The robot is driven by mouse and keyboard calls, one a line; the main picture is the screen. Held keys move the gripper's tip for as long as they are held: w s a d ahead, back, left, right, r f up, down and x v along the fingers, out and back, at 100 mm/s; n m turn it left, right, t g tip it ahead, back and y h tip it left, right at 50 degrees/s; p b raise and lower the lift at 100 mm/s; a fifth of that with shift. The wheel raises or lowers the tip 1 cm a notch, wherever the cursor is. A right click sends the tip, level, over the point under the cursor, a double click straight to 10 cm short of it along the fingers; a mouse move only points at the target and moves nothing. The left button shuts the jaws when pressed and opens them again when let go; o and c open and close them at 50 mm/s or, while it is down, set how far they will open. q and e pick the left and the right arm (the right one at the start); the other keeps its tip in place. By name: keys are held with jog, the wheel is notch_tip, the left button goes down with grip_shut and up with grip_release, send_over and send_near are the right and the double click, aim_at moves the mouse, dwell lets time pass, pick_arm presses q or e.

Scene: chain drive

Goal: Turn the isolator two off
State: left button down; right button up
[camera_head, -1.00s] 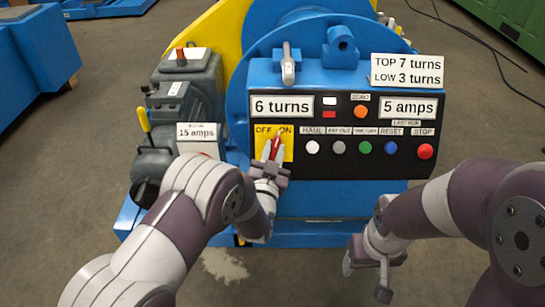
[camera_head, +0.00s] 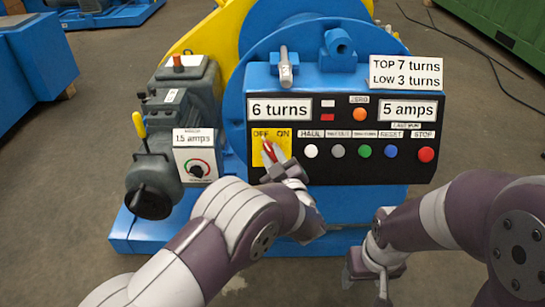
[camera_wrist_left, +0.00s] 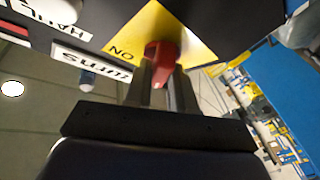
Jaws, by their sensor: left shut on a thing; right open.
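The isolator's yellow plate (camera_head: 258,160), marked OFF and ON, is at the left end of the black control panel. Its red handle (camera_head: 267,147) leans up and left, its top towards OFF. My left gripper (camera_head: 272,155) is shut on the handle. In the left wrist view the red handle (camera_wrist_left: 163,52) stands between the two fingers (camera_wrist_left: 162,90), before the yellow plate (camera_wrist_left: 190,42); OFF is not visible there. My right gripper (camera_head: 373,279) is open and empty, low in front of the machine, apart from the panel. I see no number on this isolator.
The black panel (camera_head: 400,171) carries several push buttons right of the isolator, including a red STOP button (camera_head: 426,154). A "6 turns" display (camera_head: 280,109) is just above. A grey motor with a dial box (camera_head: 195,156) stands left. Floor before the machine is clear.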

pick_arm(q)
jog(key=shift+d+n+g+y, duration=0.1)
jog(key=shift+n+g+y, duration=0.55)
jog(key=shift+n, duration=0.75)
pick_arm(e)
jog(key=shift+r, duration=0.1)
pick_arm(q)
jog(key=shift+r, duration=0.1)
jog(key=c, duration=1)
grip_release()
jog(key=shift+c, duration=0.2)
pick_arm(e)
jog(key=shift+s, duration=0.1)
